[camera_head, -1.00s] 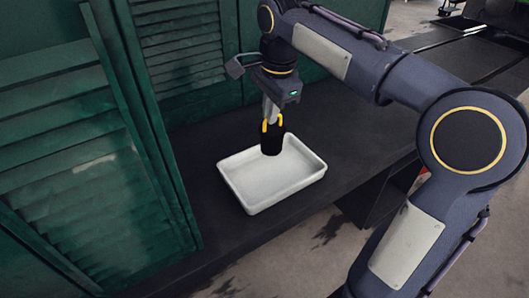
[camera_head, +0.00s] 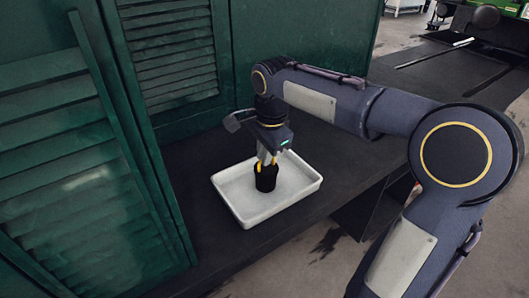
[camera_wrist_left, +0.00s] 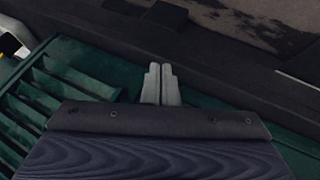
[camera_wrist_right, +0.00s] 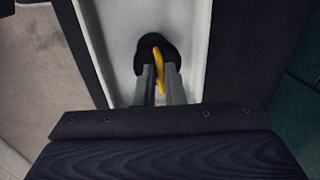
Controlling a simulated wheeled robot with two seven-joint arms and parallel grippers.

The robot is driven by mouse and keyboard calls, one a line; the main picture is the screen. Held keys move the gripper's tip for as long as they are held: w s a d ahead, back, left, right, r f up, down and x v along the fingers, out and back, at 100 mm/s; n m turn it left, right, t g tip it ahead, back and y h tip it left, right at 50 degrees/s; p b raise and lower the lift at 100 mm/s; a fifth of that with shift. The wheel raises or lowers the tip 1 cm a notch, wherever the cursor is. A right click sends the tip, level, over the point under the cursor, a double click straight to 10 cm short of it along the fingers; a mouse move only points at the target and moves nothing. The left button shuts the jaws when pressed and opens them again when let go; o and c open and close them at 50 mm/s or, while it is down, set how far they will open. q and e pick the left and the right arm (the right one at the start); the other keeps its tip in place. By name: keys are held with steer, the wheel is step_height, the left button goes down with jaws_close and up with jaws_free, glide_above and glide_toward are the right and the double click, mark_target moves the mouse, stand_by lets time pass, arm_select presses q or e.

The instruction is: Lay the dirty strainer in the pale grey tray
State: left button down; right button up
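The strainer (camera_head: 265,180) is a small black cup with a yellow arched handle. It is upright inside the pale grey tray (camera_head: 290,206), at or just above its floor; I cannot tell if it touches. My right gripper (camera_head: 267,160) points down over it, its fingers on either side of the yellow handle. The right wrist view shows the black cup (camera_wrist_right: 150,45) below the fingers, with the handle between them. My left gripper (camera_wrist_left: 160,80) shows only in the left wrist view, its fingers together and empty. Dirt on the strainer is not visible.
The tray stands on a dark bench (camera_head: 205,165). Green louvred shutters (camera_head: 65,150) rise close behind and at the left. The bench's front edge drops to a stained floor (camera_head: 310,265). Dark bench surface continues to the upper right, with a thin rod (camera_head: 435,54) lying there.

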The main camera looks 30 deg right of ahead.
mark_target(269, 176)
steer(key=o, duration=0.4)
steer(key=shift+r, duration=0.1)
step_height(269, 176, up, 12)
steer(key=s+p, duration=0.2)
steer(key=s+a+f+n+t+y, duration=0.1)
steer(key=s+a+f+n, duration=0.1)
steer(key=s+f+n, duration=0.3)
steer(key=s+a+f+n+t+y, duration=0.1)
steer(key=s+a+f+n, duration=0.1)
steer(key=s+f+n, duration=0.3)
steer(key=s+a+f+n+t+y, duration=0.1)
steer(key=s+a+f+n, duration=0.1)
steer(key=s+f+n, duration=0.3)
steer(key=shift+s+a+f+t+y, duration=0.15)
steer(key=shift+s+f, duration=0.2)
steer(key=shift+s, duration=0.4)
steer(key=shift+s+a+f+t+y, duration=0.1)
steer(key=shift+s+f, duration=0.2)
steer(key=shift+s, duration=0.5)
steer(key=shift+s+a+f+t+y, duration=0.15)
steer(key=shift+s+f, duration=0.2)
steer(key=shift+s, duration=0.4)
